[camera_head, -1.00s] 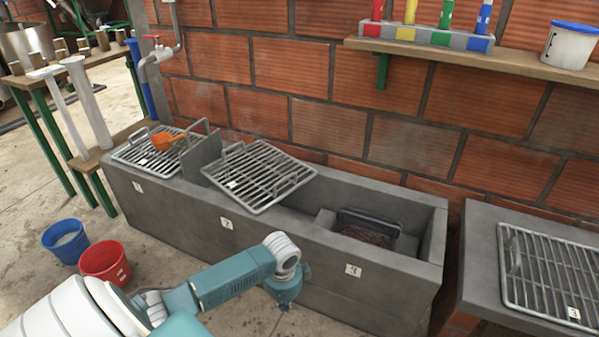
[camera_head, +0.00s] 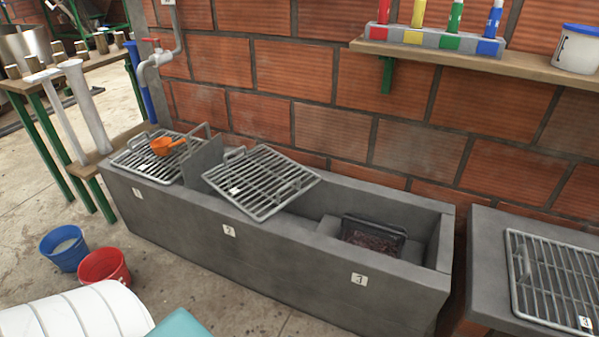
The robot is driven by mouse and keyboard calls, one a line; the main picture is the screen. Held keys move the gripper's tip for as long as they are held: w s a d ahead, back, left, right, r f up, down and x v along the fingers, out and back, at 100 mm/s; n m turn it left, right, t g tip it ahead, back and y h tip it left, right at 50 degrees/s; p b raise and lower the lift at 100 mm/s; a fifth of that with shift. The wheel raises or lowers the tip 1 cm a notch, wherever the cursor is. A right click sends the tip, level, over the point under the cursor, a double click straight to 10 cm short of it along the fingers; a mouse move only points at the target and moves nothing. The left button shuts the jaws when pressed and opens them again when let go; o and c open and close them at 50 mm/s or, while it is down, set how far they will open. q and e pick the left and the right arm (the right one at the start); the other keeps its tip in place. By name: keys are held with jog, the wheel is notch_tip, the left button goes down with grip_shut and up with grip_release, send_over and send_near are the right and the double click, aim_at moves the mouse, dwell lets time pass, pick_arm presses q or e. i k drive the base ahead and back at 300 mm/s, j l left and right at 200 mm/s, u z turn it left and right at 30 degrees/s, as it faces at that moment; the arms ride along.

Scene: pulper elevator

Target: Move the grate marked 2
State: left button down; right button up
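The grate by the label 2 (camera_head: 263,181) lies tilted and skewed across the middle of the concrete trough (camera_head: 180,215), with a small white tag near its left side. It rests beside an upright divider plate (camera_head: 205,163). Another grate (camera_head: 135,160) lies flat over the left section by label 1, with an orange scoop (camera_head: 167,146) on it. The right section by label 3 is uncovered and shows a dark tray (camera_head: 374,236) inside. Part of my arm shows at the bottom left. Neither of my grippers is in view.
A third grate (camera_head: 556,279) lies on a separate concrete block (camera_head: 488,232) at the right. Blue (camera_head: 64,248) and red (camera_head: 104,266) buckets stand on the floor at left. A shelf (camera_head: 480,62) with coloured bottles and a white tub (camera_head: 576,48) runs along the brick wall.

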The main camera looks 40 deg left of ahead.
aim_at(235, 190)
jog(key=i+j, duration=0.15)
jog(key=j, duration=0.25)
jog(key=i+j, duration=0.1)
jog(key=j, duration=0.35)
jog(key=i+j, duration=0.15)
jog(key=j, duration=0.25)
jog(key=i+j, duration=0.1)
jog(key=j, duration=0.3)
